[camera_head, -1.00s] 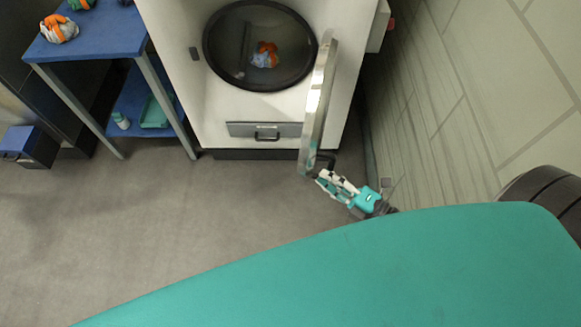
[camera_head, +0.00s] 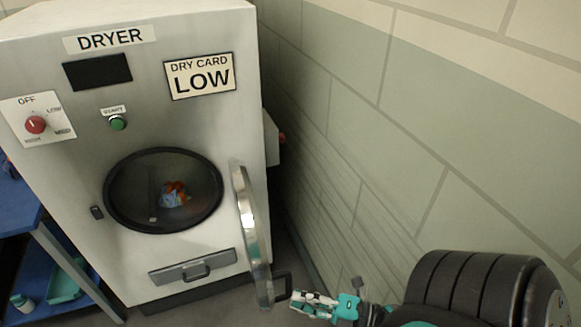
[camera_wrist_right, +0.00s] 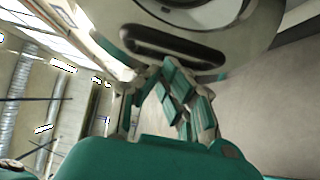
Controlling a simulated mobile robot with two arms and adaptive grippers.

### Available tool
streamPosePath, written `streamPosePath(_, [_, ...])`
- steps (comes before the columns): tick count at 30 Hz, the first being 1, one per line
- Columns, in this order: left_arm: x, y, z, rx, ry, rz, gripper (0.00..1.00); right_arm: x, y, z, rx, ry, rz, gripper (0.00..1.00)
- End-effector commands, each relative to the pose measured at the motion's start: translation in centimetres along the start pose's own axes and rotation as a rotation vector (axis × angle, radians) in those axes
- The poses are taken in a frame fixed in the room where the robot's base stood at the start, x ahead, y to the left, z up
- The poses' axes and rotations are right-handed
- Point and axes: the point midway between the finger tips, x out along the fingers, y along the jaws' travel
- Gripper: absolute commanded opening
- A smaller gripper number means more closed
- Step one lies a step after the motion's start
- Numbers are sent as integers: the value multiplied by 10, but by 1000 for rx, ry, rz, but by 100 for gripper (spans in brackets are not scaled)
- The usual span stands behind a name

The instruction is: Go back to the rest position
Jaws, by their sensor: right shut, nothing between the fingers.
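My right gripper (camera_head: 296,303) is at the bottom of the head view, just right of the lower end of the open dryer door (camera_head: 250,235). It is shut and empty, close to the dark door handle (camera_head: 283,288); I cannot tell whether they touch. In the right wrist view its fingers (camera_wrist_right: 180,112) are together below a pale surface with a dark bar-like handle (camera_wrist_right: 172,48). My left gripper is not in view.
The dryer (camera_head: 180,120) stands ahead with an orange and blue-white bundle (camera_head: 174,194) in its drum. A blue shelf table (camera_head: 18,215) is at the left. A tiled wall (camera_head: 400,130) runs close along the right.

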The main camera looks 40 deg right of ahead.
Motion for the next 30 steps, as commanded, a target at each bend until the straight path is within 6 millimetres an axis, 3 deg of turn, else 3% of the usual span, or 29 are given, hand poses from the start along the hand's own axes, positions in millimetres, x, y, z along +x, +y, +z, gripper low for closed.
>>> streamPosePath(7, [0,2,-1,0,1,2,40,-36,0,0,0,-1,-2,0])
streamPosePath(16, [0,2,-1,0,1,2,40,-43,0,1,0,-1,-1,0])
streamPosePath(20, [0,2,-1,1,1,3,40,-42,-14,6,51,-43,-24,0])
streamPosePath(23, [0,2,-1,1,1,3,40,-42,-50,16,178,-143,-82,0])
streamPosePath(26, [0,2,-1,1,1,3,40,-47,-113,23,396,-307,-182,0])
streamPosePath(27, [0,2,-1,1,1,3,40,-51,-143,22,501,-384,-232,0])
streamPosePath(30, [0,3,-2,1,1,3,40,-64,-218,8,755,-574,-361,0])
